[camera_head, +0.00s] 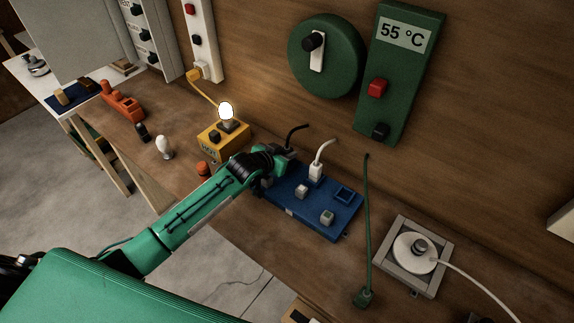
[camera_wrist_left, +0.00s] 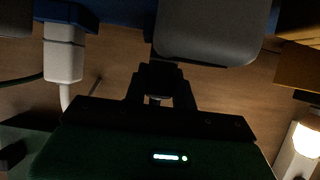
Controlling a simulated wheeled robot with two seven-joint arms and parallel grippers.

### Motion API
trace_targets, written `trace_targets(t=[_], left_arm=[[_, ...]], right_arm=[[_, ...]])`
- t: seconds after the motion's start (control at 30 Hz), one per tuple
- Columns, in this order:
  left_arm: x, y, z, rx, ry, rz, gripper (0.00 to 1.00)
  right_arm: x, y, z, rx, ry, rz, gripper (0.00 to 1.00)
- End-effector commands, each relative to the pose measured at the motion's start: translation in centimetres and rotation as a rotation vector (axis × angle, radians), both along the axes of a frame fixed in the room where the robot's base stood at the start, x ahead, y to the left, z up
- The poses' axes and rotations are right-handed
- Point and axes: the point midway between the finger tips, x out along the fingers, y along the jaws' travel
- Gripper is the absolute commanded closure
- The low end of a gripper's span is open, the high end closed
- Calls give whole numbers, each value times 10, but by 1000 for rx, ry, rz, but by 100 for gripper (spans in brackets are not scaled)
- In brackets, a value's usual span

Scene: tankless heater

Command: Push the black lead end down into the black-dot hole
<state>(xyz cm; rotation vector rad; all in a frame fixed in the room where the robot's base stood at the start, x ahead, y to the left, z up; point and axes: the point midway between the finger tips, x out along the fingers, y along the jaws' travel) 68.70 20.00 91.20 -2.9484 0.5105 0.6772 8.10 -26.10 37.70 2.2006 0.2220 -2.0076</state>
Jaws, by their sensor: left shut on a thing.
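The black lead (camera_head: 297,130) arcs up behind my left gripper in the head view; its end is hidden by the gripper. My left gripper (camera_head: 268,180) is over the left end of the blue block (camera_head: 335,222) and is shut on the black lead end. The black-dot hole is hidden. In the left wrist view the gripper's dark fingers (camera_wrist_left: 161,80) are close together, beside a large grey rounded part (camera_wrist_left: 208,32) that I cannot identify. The wrist view does not show how deep the lead end sits. My right gripper is not in view.
A white plug (camera_head: 316,172) with a white lead stands upright in the blue block, just right of my gripper; it also shows in the left wrist view (camera_wrist_left: 62,60). A yellow box (camera_head: 222,140) with a lit bulb (camera_head: 226,111) is close on the left. A green lead (camera_head: 367,220) lies right.

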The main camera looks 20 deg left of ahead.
Motion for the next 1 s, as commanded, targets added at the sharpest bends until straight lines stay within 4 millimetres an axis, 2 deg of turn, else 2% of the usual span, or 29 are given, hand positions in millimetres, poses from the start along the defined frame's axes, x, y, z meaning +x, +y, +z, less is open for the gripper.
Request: trace_targets(t=[0.43, 0.47, 0.57, 1.0], left_arm=[[0, 0, -4, 1, 2, 0, 100], [0, 0, -4, 1, 2, 0, 68], [0, 0, -4, 1, 2, 0, 48], [0, 0, -3, 0, 1, 0, 48]], right_arm=[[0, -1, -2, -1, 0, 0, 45], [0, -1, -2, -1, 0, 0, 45], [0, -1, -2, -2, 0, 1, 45], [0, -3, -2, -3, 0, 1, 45]])
